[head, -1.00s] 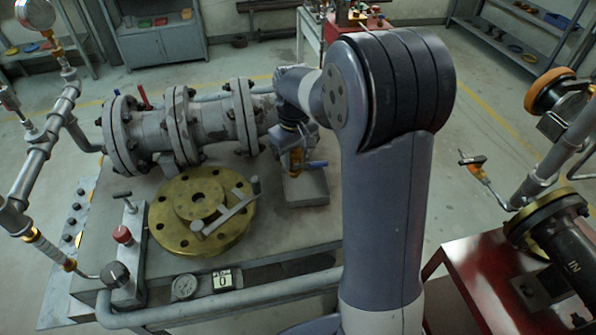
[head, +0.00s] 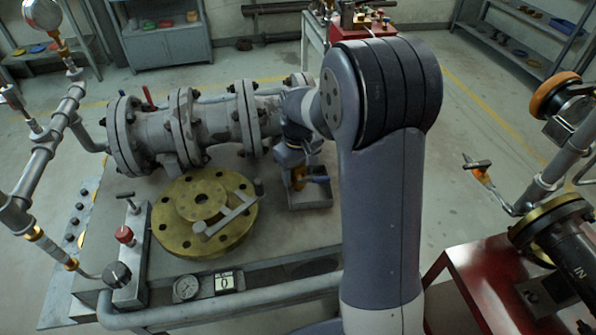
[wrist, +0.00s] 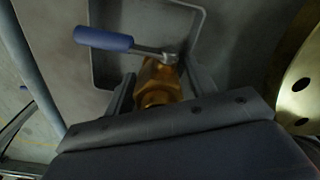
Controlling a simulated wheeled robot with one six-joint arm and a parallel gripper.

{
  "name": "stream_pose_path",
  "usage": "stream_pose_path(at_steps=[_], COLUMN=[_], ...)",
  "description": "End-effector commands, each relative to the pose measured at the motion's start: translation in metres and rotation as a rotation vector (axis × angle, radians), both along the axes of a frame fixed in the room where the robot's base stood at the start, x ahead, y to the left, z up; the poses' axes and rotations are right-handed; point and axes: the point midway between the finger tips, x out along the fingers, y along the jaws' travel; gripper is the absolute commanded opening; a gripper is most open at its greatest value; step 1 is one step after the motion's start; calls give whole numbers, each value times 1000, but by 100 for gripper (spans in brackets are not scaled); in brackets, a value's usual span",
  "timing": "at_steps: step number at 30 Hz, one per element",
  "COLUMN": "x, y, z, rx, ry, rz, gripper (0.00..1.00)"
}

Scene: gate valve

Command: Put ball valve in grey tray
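The ball valve (head: 298,178) has a brass body and a blue lever handle. In the wrist view the brass body (wrist: 158,84) lies between the two fingers of my gripper (wrist: 161,92), which look closed on its sides. The blue handle (wrist: 103,39) points left there. The grey tray (head: 318,198) is on the bench under the valve. Its raised rim (wrist: 197,28) shows around the valve in the wrist view. The valve is low, within the tray's outline; whether it touches the floor of the tray is hidden. In the head view my gripper (head: 297,160) is partly hidden by my wrist.
A flanged grey pipe (head: 215,125) runs along the bench behind and left of the tray. A brass blind flange (head: 205,205) with a T-shaped tool lies left of it. A gauge (head: 187,287) and a front pipe line the bench edge. A red stand (head: 490,285) is at right.

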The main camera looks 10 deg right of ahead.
Motion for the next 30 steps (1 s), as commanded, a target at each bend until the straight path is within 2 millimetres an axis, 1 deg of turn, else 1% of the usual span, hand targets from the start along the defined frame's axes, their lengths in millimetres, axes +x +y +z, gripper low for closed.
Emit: stream_pose_path(at_steps=[8, 12, 14, 24, 27, 30], x=[0, 1, 1, 1, 1, 1], y=[0, 0, 0, 0, 0, 0], z=[1, 10, 19, 91, 107, 117], rx=[0, 0, 1, 0, 0, 0], ry=[0, -2, -4, -5, -3, -2], rz=[0, 0, 0, 0, 0, 0], gripper=[58, 58, 58, 58, 58, 58])
